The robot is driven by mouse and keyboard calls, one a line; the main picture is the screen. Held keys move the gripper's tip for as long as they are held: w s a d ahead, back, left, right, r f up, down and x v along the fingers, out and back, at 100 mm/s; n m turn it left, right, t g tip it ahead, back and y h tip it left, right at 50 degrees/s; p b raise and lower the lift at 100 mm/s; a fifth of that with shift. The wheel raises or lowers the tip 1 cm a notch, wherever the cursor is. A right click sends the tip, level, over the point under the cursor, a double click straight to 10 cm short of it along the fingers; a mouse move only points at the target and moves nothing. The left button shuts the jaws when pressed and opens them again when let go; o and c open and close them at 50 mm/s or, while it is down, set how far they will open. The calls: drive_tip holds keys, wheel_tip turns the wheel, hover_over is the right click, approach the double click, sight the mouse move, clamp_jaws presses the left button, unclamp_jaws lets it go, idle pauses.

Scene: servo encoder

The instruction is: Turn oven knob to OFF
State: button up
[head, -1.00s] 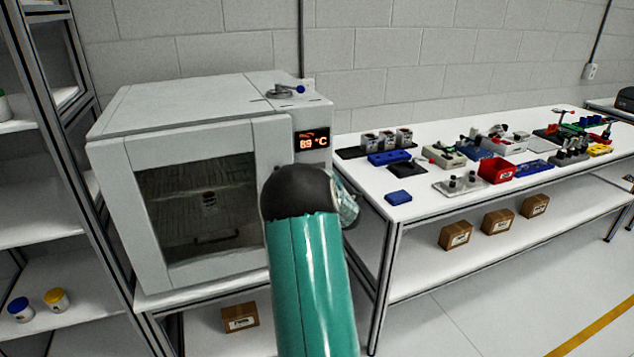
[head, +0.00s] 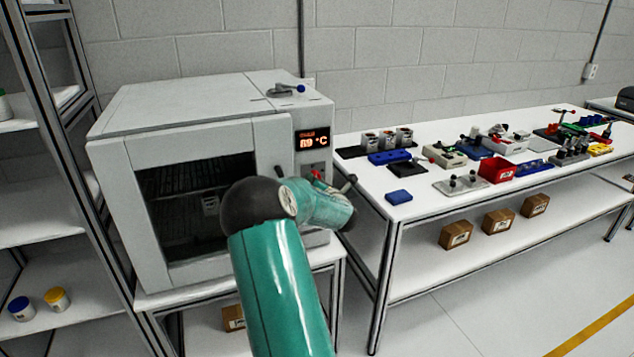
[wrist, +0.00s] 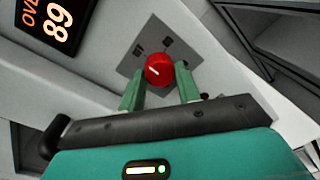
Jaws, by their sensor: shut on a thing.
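The red oven knob (wrist: 158,70) sits on a dark grey plate (wrist: 128,65) on the oven front, with a white mark on its face slanting toward the upper left in the wrist view. My gripper (wrist: 161,82) has its two green fingers on either side of the knob, shut on it. In the head view, a little red of the knob (head: 317,175) shows past my arm, below the lit display (head: 313,141) reading 89 °C. The pale oven (head: 200,135) has its windowed door shut. The small labels around the knob are too small to read.
A white bench (head: 440,205) with several parts and bins stands right of the oven. A shelf rack (head: 40,150) stands at the left. A metal piece with a blue end (head: 284,90) lies on top of the oven. Open floor lies at front right.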

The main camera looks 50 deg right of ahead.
drive_tip(key=shift+n, duration=0.5)
drive_tip(key=o, duration=1)
drive_tip(key=shift+s, duration=0.1)
drive_tip(key=v, duration=1.3)
drive_tip(key=shift+s+a, duration=0.25)
drive_tip(key=shift+r, duration=0.1)
